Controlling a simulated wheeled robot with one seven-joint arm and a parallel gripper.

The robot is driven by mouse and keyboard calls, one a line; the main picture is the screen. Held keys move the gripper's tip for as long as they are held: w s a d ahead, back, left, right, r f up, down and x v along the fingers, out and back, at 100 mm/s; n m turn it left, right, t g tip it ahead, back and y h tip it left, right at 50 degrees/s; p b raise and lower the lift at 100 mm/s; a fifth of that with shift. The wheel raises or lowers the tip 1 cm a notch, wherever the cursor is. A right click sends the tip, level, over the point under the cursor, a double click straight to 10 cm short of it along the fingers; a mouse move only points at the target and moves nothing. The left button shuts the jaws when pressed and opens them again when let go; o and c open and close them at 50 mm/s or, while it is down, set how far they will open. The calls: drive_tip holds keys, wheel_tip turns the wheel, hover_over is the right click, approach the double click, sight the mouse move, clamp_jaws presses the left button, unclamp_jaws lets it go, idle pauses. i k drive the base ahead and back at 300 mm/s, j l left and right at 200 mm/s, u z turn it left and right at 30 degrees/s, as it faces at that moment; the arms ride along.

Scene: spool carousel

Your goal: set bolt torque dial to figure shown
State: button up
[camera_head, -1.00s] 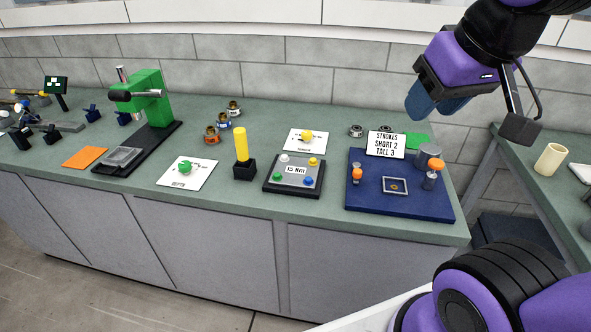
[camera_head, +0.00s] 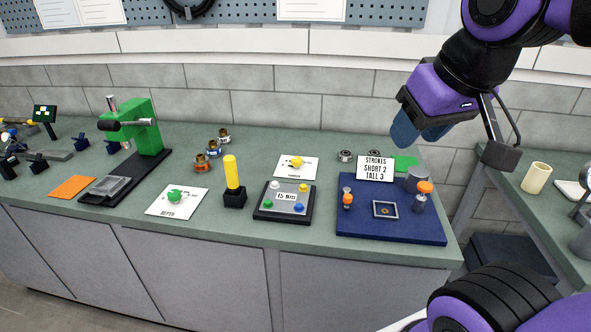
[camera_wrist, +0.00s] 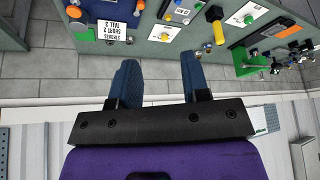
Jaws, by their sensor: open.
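A yellow dial knob (camera_head: 297,162) stands on a white card (camera_head: 284,173) on the green bench, its caption too small to read surely. In front is a dark-framed grey plate (camera_head: 284,207) with coloured bolts at its corners and a label (camera_head: 286,196) that seems to read 15 Nm. A green knob (camera_head: 174,196) sits on a card marked DEPTH. My gripper (camera_head: 420,128) is open and empty, above and right of the dial, high over the bench's right end. Its blue fingers show apart in the wrist view (camera_wrist: 158,75), where the yellow knob (camera_wrist: 165,37) appears near the top.
A blue board (camera_head: 360,225) with orange-topped parts and a sign (camera_head: 375,168) reading STROKES SHORT 2 TALL 3 lies right of the plate. A yellow upright handle (camera_head: 231,172) stands between the cards. A green press (camera_head: 145,125) is at left. A second bench is at right.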

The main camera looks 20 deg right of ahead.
sight(297, 161)
drive_tip(key=i+j+z, duration=0.65)
drive_tip(key=j, duration=0.3)
